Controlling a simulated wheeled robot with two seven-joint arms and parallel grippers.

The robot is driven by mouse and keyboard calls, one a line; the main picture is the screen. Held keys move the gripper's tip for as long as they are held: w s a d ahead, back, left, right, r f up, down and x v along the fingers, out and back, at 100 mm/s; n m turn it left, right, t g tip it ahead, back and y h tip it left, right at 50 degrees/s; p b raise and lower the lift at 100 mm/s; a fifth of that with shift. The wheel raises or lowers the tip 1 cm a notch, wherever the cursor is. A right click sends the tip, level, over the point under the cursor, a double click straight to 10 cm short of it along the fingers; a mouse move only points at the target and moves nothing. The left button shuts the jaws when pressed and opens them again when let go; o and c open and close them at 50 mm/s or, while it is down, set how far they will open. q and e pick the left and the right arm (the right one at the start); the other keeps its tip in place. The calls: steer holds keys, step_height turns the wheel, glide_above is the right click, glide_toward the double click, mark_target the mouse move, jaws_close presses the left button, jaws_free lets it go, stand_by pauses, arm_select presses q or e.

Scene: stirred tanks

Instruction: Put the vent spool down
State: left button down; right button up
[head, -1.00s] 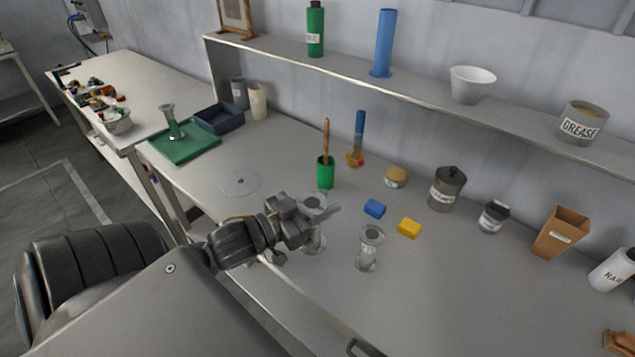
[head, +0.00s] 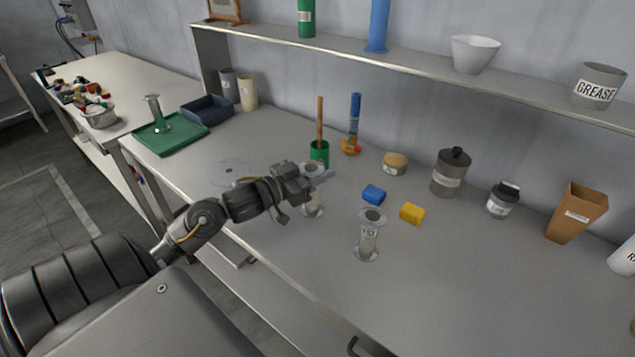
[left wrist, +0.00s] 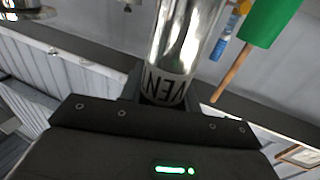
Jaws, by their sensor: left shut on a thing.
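My left gripper (head: 313,177) is shut on the vent spool (head: 314,203), a shiny metal spool with flanged ends. In the left wrist view the spool (left wrist: 183,40) rises upright from the jaws, with part of a label reading "VEN". The gripper hides part of the spool's upper half in the head view. The spool's lower end is at or just above the grey bench; I cannot tell whether it touches. A similar labelled spool (head: 369,237) stands upright to its right, apart from it. My right gripper is not in view.
A green cup with a brush (head: 319,153) stands just behind the held spool. Blue (head: 374,194) and yellow (head: 412,213) blocks lie to its right. A flat clear disc (head: 231,171) lies to the left. Another spool (head: 154,115) stands on a green tray (head: 180,143).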

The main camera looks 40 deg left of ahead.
arm_select(q)
steer(key=shift+w+a+f, duration=0.1)
steer(key=shift+f, duration=0.75)
steer(key=shift+w+a+f, duration=0.1)
steer(key=shift+f, duration=0.95)
steer(key=shift+f, duration=0.15)
steer(key=c, duration=1)
jaws_free()
